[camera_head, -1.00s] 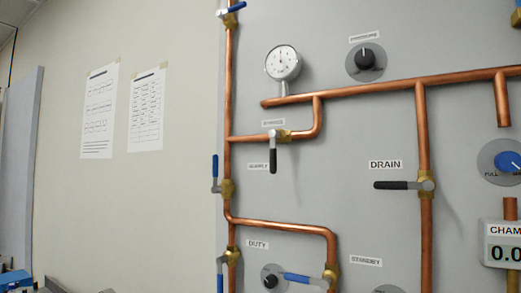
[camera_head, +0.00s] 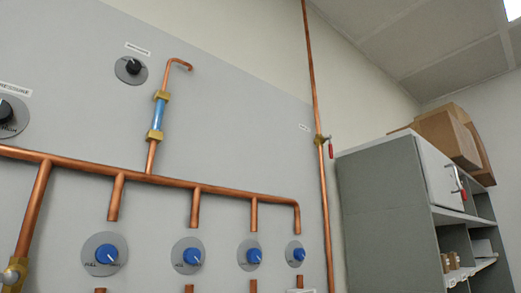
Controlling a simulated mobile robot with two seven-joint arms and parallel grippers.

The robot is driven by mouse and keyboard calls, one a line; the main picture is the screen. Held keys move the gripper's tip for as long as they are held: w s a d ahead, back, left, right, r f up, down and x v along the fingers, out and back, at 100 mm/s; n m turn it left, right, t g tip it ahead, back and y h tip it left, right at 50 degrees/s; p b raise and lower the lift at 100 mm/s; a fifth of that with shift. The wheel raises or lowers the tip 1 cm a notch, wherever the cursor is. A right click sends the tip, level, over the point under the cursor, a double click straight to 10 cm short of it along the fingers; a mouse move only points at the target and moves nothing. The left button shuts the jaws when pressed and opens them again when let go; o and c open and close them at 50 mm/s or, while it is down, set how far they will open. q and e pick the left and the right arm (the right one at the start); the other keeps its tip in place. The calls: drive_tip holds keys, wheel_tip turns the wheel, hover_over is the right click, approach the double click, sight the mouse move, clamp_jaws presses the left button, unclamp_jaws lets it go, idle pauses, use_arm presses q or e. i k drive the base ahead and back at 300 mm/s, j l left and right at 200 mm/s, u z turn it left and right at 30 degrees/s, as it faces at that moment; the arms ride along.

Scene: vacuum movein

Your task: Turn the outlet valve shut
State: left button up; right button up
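No label that I can read says outlet. A small valve (camera_head: 321,139) with a red handle (camera_head: 331,149) sits on the tall copper pipe (camera_head: 316,88) near the panel's right edge. The handle hangs down, roughly along the pipe. The small label (camera_head: 304,127) beside it is too small to read. At the lower left edge a brass valve (camera_head: 13,274) on another pipe is cut off by the frame. Neither of my grippers is in view.
Several blue knobs (camera_head: 106,254) sit below a copper manifold (camera_head: 180,183). A blue cylinder (camera_head: 158,115) with brass fittings rises above it. A grey cabinet (camera_head: 385,210) stands at right, with cardboard boxes (camera_head: 450,135) on top and small items on its shelves.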

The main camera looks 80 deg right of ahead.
sight(328, 138)
drive_tip(key=z, duration=3.2)
drive_tip(key=l+u, duration=0.1)
drive_tip(key=u, duration=0.4)
drive_tip(key=i+l+u, duration=0.25)
drive_tip(key=l, duration=0.45)
drive_tip(key=i+l+u, duration=0.1)
drive_tip(key=l+u, duration=0.2)
drive_tip(key=l, duration=0.4)
drive_tip(key=l+u, duration=0.25)
drive_tip(key=l, duration=0.5)
